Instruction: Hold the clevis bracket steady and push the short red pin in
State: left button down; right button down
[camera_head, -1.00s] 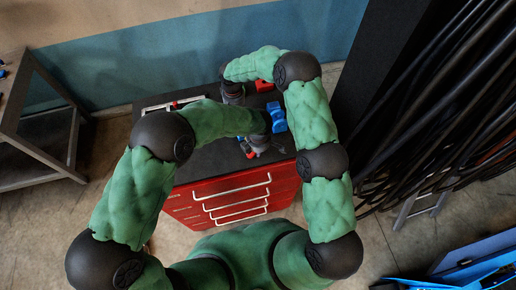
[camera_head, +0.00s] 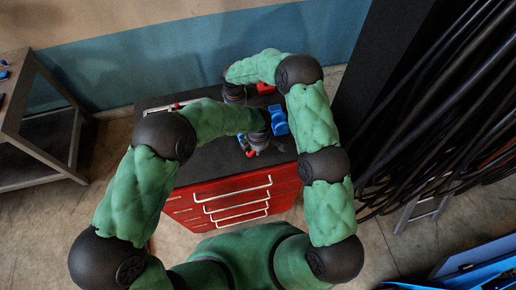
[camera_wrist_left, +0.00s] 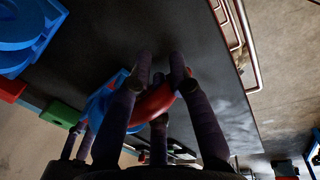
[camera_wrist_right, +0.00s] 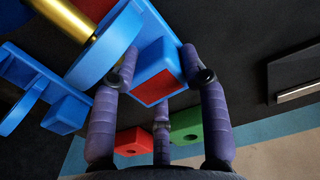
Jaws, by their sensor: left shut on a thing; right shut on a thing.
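My left gripper (camera_wrist_left: 160,85) is closed around a curved red piece (camera_wrist_left: 155,105) that looks like the red pin. A blue part (camera_wrist_left: 104,98) shows behind its fingers; whether it touches the red piece is hard to tell. In the head view this gripper (camera_head: 258,145) is low over the dark top. My right gripper (camera_wrist_right: 160,70) is closed around a blue block with a red face (camera_wrist_right: 158,88), seemingly part of the blue bracket (camera_wrist_right: 108,48). A gold rod (camera_wrist_right: 90,28) runs by that bracket. In the head view the right gripper (camera_head: 235,95) is at the back, largely covered by its arm.
The dark top sits on a red drawer cabinet (camera_head: 225,197). A blue fixture (camera_head: 278,120) stands right of my left gripper. A red block (camera_wrist_right: 133,140) and a green block (camera_wrist_right: 185,128) lie beyond my right fingers.

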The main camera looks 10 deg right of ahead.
pick_arm(q)
jog(key=shift+w, duration=0.4)
jog(key=c, duration=1.1)
grip_release()
jog(key=shift+o, duration=0.2)
jog(key=shift+a, duration=0.1)
jog(key=shift+s+r, duration=0.15)
jog(key=shift+r, duration=1.1)
jog(key=shift+s+r, duration=0.2)
jog(key=shift+r, duration=1.05)
jog(key=shift+s+r, duration=0.15)
jog(key=shift+r, duration=1.1)
